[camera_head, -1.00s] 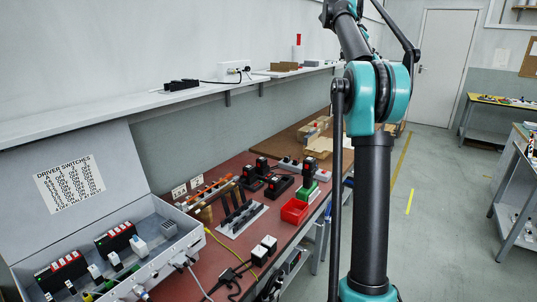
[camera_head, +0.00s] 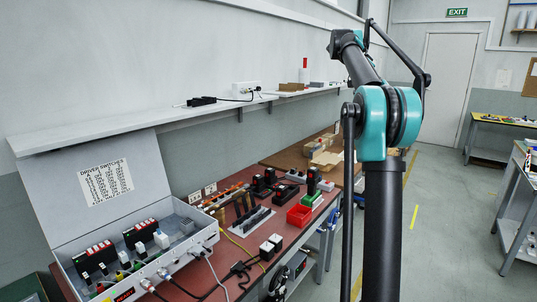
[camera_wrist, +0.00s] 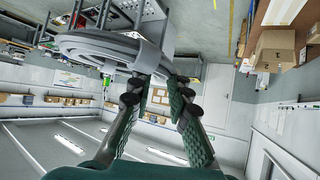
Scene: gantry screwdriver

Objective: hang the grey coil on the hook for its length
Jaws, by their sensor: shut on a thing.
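The grey coil (camera_wrist: 95,47) is a flat bundle of several loops, with a broad grey band around its right end, in the wrist view. My gripper (camera_wrist: 163,82) is shut on the coil at this banded end, and the loops reach out to the left of the fingers. The coil and my gripper do not show in the head view, where only my arm stands at the right. I cannot make out the hook for the coil's length in either view.
A bench (camera_head: 262,222) along the wall carries an open switch box (camera_head: 140,262), a red bin (camera_head: 299,215) and several black devices. A shelf (camera_head: 140,137) runs above it. Cardboard boxes (camera_wrist: 273,50) show at the wrist view's right. Open floor lies right of my arm.

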